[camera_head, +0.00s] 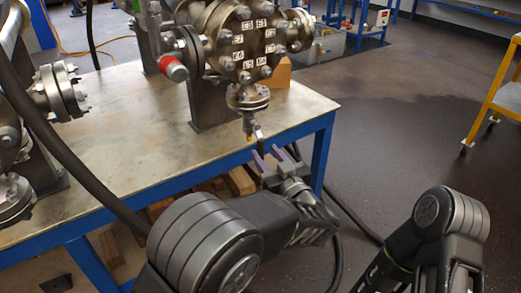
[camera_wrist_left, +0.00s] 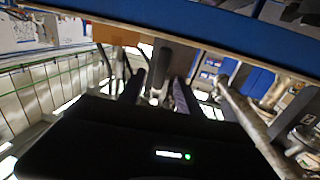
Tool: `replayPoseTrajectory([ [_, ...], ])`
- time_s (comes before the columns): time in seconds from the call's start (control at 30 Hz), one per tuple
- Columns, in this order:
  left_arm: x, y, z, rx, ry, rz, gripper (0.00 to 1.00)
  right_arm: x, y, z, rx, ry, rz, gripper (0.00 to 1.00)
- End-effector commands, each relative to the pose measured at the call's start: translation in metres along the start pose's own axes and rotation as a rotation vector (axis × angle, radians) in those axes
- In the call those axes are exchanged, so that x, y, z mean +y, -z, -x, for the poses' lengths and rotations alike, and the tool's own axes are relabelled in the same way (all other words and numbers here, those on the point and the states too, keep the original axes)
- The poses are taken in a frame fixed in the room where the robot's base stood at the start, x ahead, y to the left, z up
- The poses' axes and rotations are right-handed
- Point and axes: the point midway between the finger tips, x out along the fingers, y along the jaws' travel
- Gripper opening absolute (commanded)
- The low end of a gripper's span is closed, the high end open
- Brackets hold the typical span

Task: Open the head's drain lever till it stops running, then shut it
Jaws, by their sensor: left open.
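The flanged vessel head (camera_head: 243,42) is a steel cover with bolts and small white labels, mounted over the bench. A flanged drain fitting (camera_head: 248,97) hangs below it, with a small yellow part (camera_head: 249,138) at its lower end. A thin dark piece, possibly the drain lever, shows just right of the yellow part; its position is too small to tell. My left gripper (camera_head: 269,157) is open, its purplish fingers just below and right of the drain, apparently empty. Contact cannot be told. No running liquid can be made out. My right gripper is out of view.
The steel-topped bench (camera_head: 140,140) has a blue frame and carries more flanged pipework (camera_head: 62,92) at left. A red-ended part (camera_head: 173,68) sticks out left of the head. A yellow trolley (camera_head: 497,100) stands at right. The floor between is clear, with a darker patch.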

Motion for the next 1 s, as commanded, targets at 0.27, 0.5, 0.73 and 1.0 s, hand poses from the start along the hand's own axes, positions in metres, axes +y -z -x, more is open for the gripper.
replayPoseTrajectory([
  [0.27,-0.001,-0.002,-0.037,0.001,0.002,-0.001,0.4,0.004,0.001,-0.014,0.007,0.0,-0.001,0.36],
  [0.5,0.0,0.0,-0.041,0.0,0.0,-0.002,0.4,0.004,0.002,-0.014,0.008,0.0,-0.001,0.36],
  [0.73,0.0,0.0,-0.04,0.0,0.0,-0.002,0.29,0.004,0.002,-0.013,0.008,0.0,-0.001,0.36],
  [1.0,0.0,0.0,-0.04,0.0,0.0,-0.001,0.07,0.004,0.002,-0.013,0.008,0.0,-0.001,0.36],
])
